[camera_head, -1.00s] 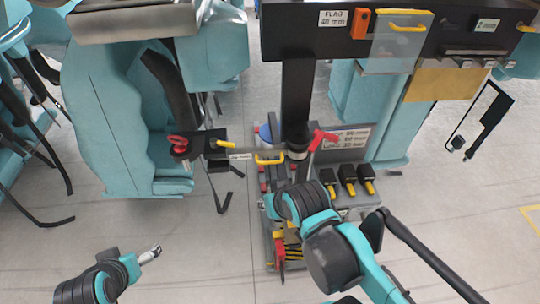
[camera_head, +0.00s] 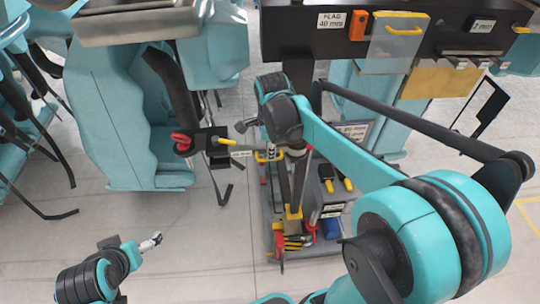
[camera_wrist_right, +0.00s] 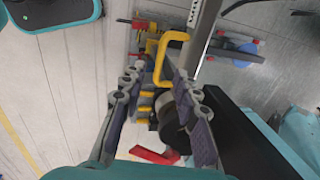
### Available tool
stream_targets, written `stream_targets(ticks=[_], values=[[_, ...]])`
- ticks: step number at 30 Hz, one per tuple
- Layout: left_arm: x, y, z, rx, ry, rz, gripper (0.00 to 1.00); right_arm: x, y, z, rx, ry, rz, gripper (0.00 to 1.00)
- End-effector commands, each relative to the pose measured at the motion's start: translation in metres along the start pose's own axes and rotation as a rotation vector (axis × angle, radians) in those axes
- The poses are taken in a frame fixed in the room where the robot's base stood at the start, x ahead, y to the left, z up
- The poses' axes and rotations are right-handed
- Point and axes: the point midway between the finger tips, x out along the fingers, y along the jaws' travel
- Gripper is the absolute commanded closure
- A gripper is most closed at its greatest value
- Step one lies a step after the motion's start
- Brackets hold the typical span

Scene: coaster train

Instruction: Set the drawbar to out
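In the right wrist view the handle (camera_wrist_right: 174,48) stands large just ahead, between or just beyond my right gripper's fingertips (camera_wrist_right: 153,68). The fingers are spread, and I see no grip on it. In the head view my right arm hides most of that gripper. My left gripper (camera_head: 150,243) is low at the left, away from everything; its finger gap is too small to judge.
A red knob (camera_head: 181,141) sits on a black bracket left of the handle. A red lever (camera_wrist_right: 155,155) is close to my right fingers. A grey base (camera_head: 320,247) with several yellow-tipped black parts lies below.

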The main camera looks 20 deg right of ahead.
Motion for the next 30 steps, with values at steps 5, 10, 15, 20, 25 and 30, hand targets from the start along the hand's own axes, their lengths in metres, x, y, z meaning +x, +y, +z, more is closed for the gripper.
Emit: stream_targets(ticks=[5,10,15,20,25,30], values=[[0.009,0.000,0.007,0.000,0.000,0.000,0.12,0.031,0.000,0.000,-0.001,0.000,-0.001,0.69],[0.012,0.000,0.009,0.000,0.000,0.000,0.12,0.044,0.000,0.000,-0.002,0.000,-0.001,0.69],[0.012,0.000,0.009,0.000,0.000,0.000,0.12,0.046,0.000,0.000,-0.002,0.000,-0.001,0.69],[0.012,0.000,0.008,0.000,0.000,0.000,0.12,0.045,0.000,0.000,-0.003,-0.001,-0.001,0.80],[0.012,0.000,0.008,0.000,0.000,0.000,0.12,0.045,0.000,0.000,-0.003,-0.001,-0.001,1.00],[0.012,0.000,0.008,0.000,0.000,0.000,0.12,0.045,0.000,0.000,-0.002,0.000,-0.001,1.00]])
